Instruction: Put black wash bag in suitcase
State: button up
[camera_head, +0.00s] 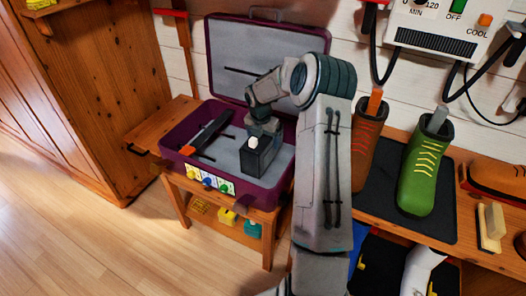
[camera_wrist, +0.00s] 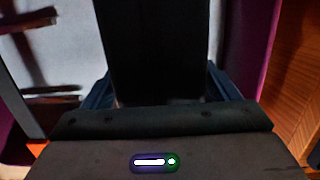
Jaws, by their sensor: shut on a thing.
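The black wash bag (camera_head: 259,162) is a dark boxy shape with a small white spot near its top, inside the outline of the suitcase's lower half. The purple suitcase (camera_head: 277,190) lies open on a wooden bench, its lid raised against the wall and its lining grey. My gripper (camera_head: 262,130) points down and is shut on the upper part of the bag. In the wrist view the black bag (camera_wrist: 155,45) fills the space between the fingers (camera_wrist: 160,88). I cannot tell whether the bag's underside touches the suitcase floor.
A long black and red item (camera_head: 206,134) lies at the left in the suitcase. Coloured knobs (camera_head: 208,182) line its front. Boots (camera_head: 424,168) stand on a black mat at the right. A wooden cabinet (camera_head: 95,80) is at the left, with open floor before it.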

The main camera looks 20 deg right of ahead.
jog(key=shift+f+b, duration=0.45)
jog(key=shift+f, duration=1.8)
